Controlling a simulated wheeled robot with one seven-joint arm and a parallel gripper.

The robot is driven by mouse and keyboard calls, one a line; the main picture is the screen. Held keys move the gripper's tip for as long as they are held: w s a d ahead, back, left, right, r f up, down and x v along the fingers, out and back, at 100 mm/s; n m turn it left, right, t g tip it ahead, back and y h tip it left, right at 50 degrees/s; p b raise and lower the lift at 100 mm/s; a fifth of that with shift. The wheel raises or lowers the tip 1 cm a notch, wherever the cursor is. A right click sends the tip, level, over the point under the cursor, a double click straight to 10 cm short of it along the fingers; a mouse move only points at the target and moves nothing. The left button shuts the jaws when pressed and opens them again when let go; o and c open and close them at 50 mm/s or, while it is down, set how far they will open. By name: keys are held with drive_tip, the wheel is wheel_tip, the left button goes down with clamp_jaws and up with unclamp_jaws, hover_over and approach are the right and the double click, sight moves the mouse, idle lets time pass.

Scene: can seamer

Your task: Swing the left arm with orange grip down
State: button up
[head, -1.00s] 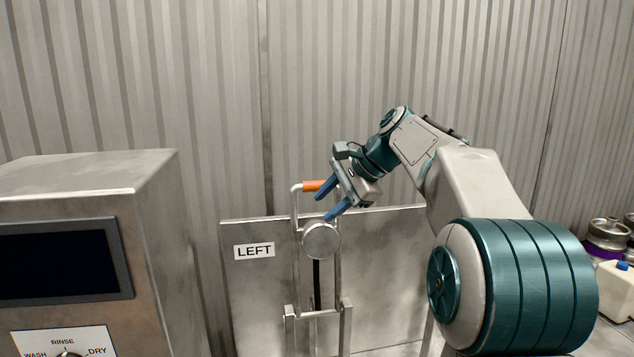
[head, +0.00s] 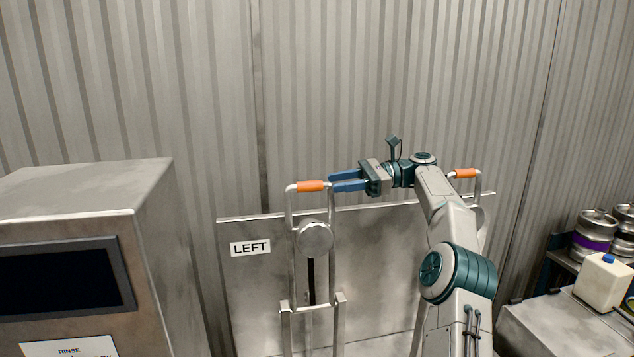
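The left arm is a U-shaped metal handle (head: 291,240) standing upright in front of a steel panel marked LEFT (head: 250,248). Its orange grip (head: 311,186) lies across the top. My gripper (head: 331,182) is just right of the orange grip, at about its height. Its two blue fingers point left and are apart, with a gap between them. The fingertips are close to the grip's right end and the handle's right corner; I cannot tell if they touch. A round metal disc (head: 315,239) and a dark slot show between the handle's bars.
A second handle with an orange grip (head: 465,174) stands to the right, partly behind my arm. A steel cabinet with a dark screen (head: 65,276) is at left. Kegs (head: 597,236) and a white jug (head: 603,281) are at right. The space above the panel is clear.

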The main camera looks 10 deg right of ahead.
sight(327, 185)
drive_tip(key=shift+g+y, duration=0.3)
drive_tip(key=shift+y, duration=0.2)
drive_tip(key=shift+a+f+b, duration=0.15)
drive_tip(key=shift+a, duration=1.4)
drive_tip(key=shift+a+f+b, duration=0.1)
drive_tip(key=shift+a+b, duration=0.05)
drive_tip(key=shift+a, duration=1.4)
drive_tip(key=shift+s, duration=0.1)
clamp_jaws()
